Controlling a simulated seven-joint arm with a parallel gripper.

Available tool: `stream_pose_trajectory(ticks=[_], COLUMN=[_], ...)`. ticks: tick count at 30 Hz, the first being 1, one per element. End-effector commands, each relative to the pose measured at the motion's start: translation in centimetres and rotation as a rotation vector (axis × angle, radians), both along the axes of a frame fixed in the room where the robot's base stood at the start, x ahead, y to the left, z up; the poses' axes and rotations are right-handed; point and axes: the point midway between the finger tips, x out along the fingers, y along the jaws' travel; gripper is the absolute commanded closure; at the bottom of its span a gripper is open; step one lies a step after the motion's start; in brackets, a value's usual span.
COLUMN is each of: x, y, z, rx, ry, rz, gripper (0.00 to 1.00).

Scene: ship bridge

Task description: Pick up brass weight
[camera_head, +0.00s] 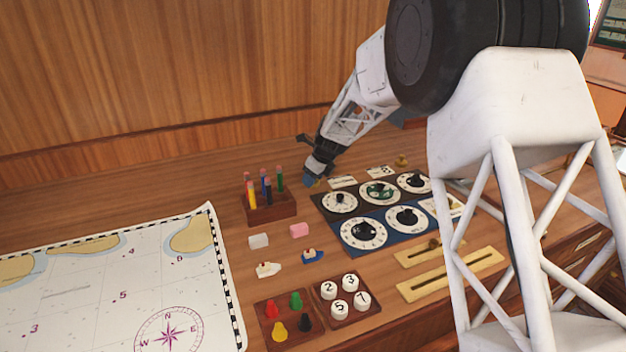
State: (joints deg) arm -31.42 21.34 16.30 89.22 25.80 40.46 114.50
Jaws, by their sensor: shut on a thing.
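My gripper (312,178) is at the back of the desk, just right of the pencil block and at the left end of the dial panels. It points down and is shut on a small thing. A small brass-coloured knobbed piece, which looks like a brass weight (401,161), stands apart at the back right, behind the dials.
A wooden block with pencils (270,208) stands close left of my gripper. Dial panels (376,229) lie to its right. In front are erasers, small boats, a tray of coloured pegs (286,322), numbered discs and slotted brass plates (450,272). A chart (120,290) covers the left.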

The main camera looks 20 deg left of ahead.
Motion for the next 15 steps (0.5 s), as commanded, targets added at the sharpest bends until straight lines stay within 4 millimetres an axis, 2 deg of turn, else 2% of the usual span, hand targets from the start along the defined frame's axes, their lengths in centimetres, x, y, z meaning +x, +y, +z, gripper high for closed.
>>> stream_pose_trajectory(ticks=[8,15], x=[0.0,-2.4], y=[0.0,-1.6], z=[3.1,3.4], rx=[0.002,0.000], ry=[-0.003,-0.001], rz=[0.000,0.000], gripper=[0.85,0.85])
